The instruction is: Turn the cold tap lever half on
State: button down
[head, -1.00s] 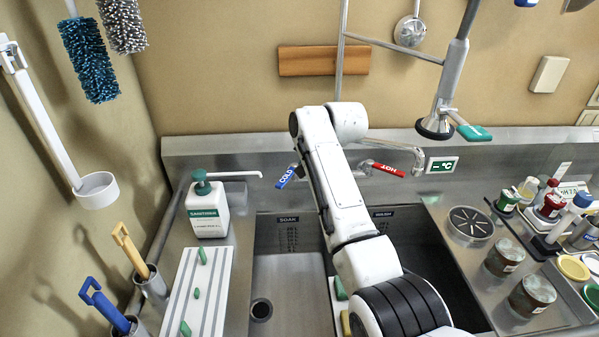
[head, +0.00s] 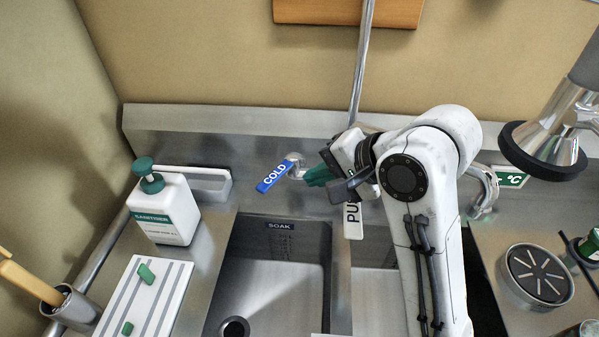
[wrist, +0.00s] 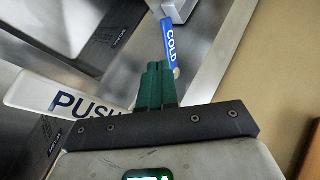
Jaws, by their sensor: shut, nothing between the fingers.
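The cold tap lever (head: 275,176) is a blue bar marked COLD on a metal tap at the back of the sink. It slants down to the left in the head view. My gripper (head: 312,178) has green fingers, shut and empty, just right of the lever near its tap end. In the wrist view, my gripper's fingers (wrist: 155,82) point up toward the blue cold lever (wrist: 169,42). The fingertips are very close to its near end; I cannot tell whether they touch.
A white sanitiser bottle (head: 163,210) stands left of the tap. The soak basin (head: 280,285) is below. A white plate marked PUSH (wrist: 62,99) is beside my fingers. A spray head (head: 545,140) hangs at right, above a round drain-like dish (head: 538,272).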

aim_at(272, 184)
jog(key=x, duration=1)
jog(key=shift+p, duration=0.3)
jog(key=shift+a+r, duration=0.15)
jog(key=shift+r, duration=0.05)
jog(key=shift+w+a+r+p, duration=0.15)
jog(key=shift+a+p, duration=0.25)
jog(key=shift+p, duration=0.5)
jog(key=shift+a, duration=0.2)
jog(key=shift+w+f, duration=0.1)
jog(key=shift+f, duration=0.15)
